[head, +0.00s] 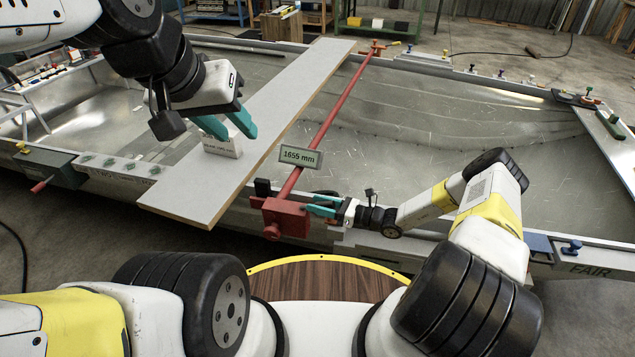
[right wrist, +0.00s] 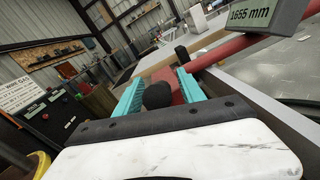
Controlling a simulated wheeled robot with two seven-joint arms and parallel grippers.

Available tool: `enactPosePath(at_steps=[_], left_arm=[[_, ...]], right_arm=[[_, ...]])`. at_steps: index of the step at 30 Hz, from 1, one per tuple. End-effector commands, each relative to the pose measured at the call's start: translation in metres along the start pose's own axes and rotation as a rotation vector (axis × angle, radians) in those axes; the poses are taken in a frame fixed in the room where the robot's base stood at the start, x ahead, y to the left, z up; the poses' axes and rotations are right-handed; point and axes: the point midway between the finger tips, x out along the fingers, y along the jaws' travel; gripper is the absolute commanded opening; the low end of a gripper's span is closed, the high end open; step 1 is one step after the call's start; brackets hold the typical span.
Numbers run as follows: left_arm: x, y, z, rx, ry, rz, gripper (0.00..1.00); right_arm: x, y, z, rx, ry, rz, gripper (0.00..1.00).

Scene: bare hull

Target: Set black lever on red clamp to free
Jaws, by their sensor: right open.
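The red clamp (head: 287,217) sits at the near rim of the hull, at the near end of a long red bar (head: 335,110). Its red body shows partly behind the fingers in the right wrist view (right wrist: 192,88). My right gripper (head: 322,206) is open beside the clamp's right side. In the right wrist view a rounded black end (right wrist: 157,95), perhaps the black lever's, lies between its teal fingers; I cannot tell whether they touch it. A black block (head: 262,187) stands at the clamp's left. My left gripper (head: 228,124) is open and empty above the plank.
A grey plank (head: 200,190) spans the hull left of the bar, with a small white box (head: 222,146) on it. A display reading 1655 mm (head: 301,157) sits on the bar. The hull floor (head: 420,130) right of the bar is clear.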

Motion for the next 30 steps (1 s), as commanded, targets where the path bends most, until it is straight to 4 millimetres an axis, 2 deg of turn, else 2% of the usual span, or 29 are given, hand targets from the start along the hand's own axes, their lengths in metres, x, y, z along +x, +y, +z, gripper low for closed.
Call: enactPosePath(at_steps=[3, 10, 11, 17, 18, 30], left_arm=[[0.0000, 0.0000, 0.0000, 0.000, 0.000, 0.000, 0.36], [0.0000, 0.0000, 0.0000, 0.000, 0.000, 0.000, 0.36], [0.0000, 0.0000, 0.0000, 0.000, 0.000, 0.000, 0.36], [0.0000, 0.0000, 0.0000, 0.000, 0.000, 0.000, 0.36], [0.0000, 0.0000, 0.0000, 0.000, 0.000, 0.000, 0.36], [0.0000, 0.0000, 0.0000, 0.000, 0.000, 0.000, 0.36]], right_arm=[[0.0060, 0.0000, 0.0002, -0.001, 0.000, 0.000, 0.47], [0.0065, -0.0002, 0.0002, -0.002, 0.001, 0.000, 0.47], [0.0065, -0.0002, 0.0002, -0.002, 0.001, 0.000, 0.43], [0.0063, -0.0001, 0.0002, -0.002, 0.001, 0.000, 0.04], [0.0062, -0.0002, 0.0002, -0.002, 0.001, 0.000, 0.00], [0.0060, -0.0002, 0.0002, -0.002, 0.001, 0.000, 0.00]])
